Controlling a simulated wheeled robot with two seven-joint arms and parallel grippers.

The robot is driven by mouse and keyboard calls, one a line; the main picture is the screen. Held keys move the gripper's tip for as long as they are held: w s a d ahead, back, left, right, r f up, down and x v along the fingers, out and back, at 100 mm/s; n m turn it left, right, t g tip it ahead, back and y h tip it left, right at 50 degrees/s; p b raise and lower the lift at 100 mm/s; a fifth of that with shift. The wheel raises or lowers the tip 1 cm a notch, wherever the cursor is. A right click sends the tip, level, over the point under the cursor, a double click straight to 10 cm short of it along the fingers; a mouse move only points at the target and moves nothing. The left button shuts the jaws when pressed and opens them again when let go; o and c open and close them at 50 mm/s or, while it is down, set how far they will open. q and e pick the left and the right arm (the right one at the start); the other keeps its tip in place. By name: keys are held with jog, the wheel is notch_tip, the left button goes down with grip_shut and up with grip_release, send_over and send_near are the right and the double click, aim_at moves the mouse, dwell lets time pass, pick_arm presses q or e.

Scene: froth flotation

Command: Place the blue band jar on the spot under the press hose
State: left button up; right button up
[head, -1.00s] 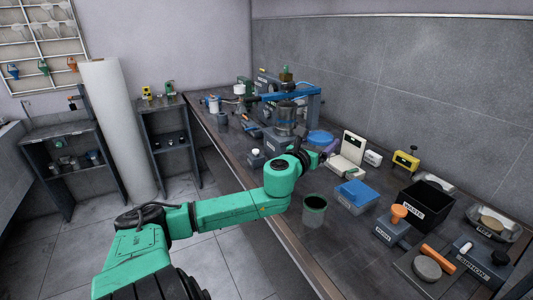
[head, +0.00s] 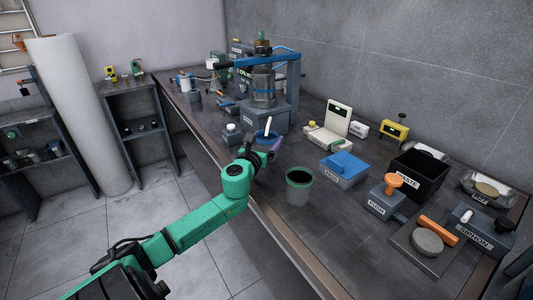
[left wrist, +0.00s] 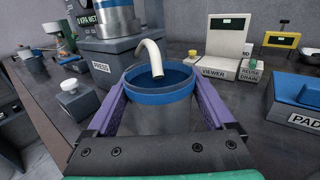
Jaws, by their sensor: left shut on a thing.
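My left gripper (head: 266,147) is shut on the blue band jar (left wrist: 160,97), with its purple fingers on both sides of the jar. The jar is clear grey with a blue band at its rim, looks upright, and its rim also shows in the head view (head: 260,138). The press (head: 262,112) stands just behind it, and its labelled box shows in the left wrist view (left wrist: 118,66). The white press hose (left wrist: 151,56) bends down, its end appearing over the jar's mouth. The spot under the jar is hidden. I cannot tell whether the jar touches the bench. My right gripper is out of view.
A green-rimmed jar (head: 298,188) stands near the bench's front edge, right of my gripper. A small grey box with a white knob (head: 232,135) is at the left. The viewer (head: 333,130), blue-lidded pad box (head: 343,170) and black waste bin (head: 418,176) stand to the right.

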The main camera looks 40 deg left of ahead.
aim_at(267, 147)
pick_arm(q)
notch_tip(267, 147, down, 3)
jog(key=shift+f+b, duration=0.15)
jog(key=shift+b, duration=0.45)
jog(key=shift+f, duration=0.1)
jog(key=o, duration=1.2)
jog(key=shift+o, duration=0.2)
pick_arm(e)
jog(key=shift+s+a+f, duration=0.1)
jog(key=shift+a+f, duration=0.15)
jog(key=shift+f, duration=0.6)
